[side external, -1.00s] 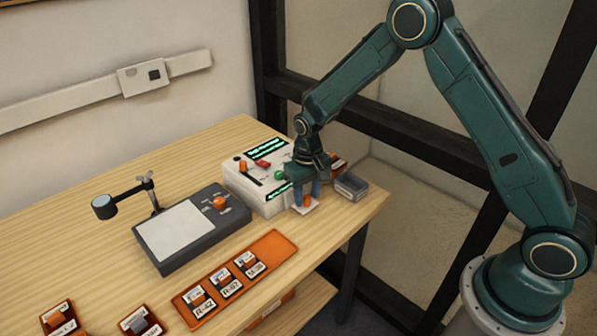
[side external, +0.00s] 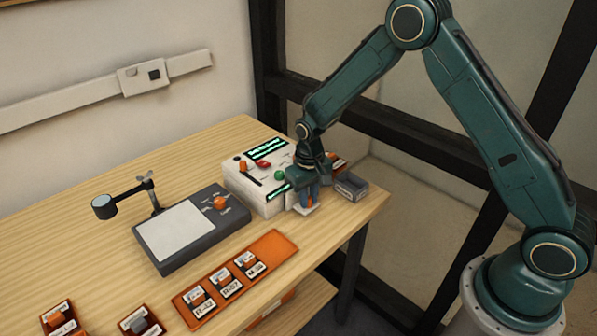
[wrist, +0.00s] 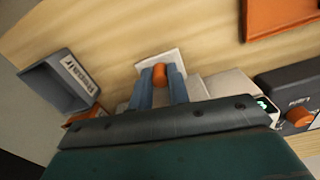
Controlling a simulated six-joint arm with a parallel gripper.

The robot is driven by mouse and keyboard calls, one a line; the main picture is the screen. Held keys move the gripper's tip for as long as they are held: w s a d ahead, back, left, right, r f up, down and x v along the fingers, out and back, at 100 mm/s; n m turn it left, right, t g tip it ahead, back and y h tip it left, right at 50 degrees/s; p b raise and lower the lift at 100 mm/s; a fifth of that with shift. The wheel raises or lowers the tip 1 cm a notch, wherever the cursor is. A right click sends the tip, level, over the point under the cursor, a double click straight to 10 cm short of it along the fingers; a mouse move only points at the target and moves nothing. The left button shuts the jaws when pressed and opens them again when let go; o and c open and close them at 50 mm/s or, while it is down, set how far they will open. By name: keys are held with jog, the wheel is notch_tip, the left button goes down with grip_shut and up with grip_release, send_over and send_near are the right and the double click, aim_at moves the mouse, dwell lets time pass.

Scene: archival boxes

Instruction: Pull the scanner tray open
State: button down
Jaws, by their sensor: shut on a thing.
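The scanner is a white box (side external: 238,184) with green displays and coloured controls, near the back right of the bench. Its pale tray (side external: 297,211) shows at the scanner's front right, low by the bench top, and also in the wrist view (wrist: 178,56). An orange handle (wrist: 160,75) stands up from the tray. My gripper (side external: 305,199) is at the tray, pointing down, with its blue fingers (wrist: 161,80) shut on the orange handle, one on each side. My gripper hides part of the scanner's front and the tray's inner end.
A grey "Repair" bin (side external: 351,187) stands close on the right, near the bench edge. A dark grey viewer (side external: 165,262) with a magnifier arm (side external: 128,194) is at the left. An orange tray (side external: 285,247) with several labelled pieces lies in front. Bare wood lies between tray and front edge.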

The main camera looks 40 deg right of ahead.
jog(key=s, duration=0.8)
jog(key=shift+s, duration=0.2)
jog(key=c, duration=1.3)
grip_release()
jog(key=shift+r, duration=0.1)
jog(key=shift+r, duration=6.85)
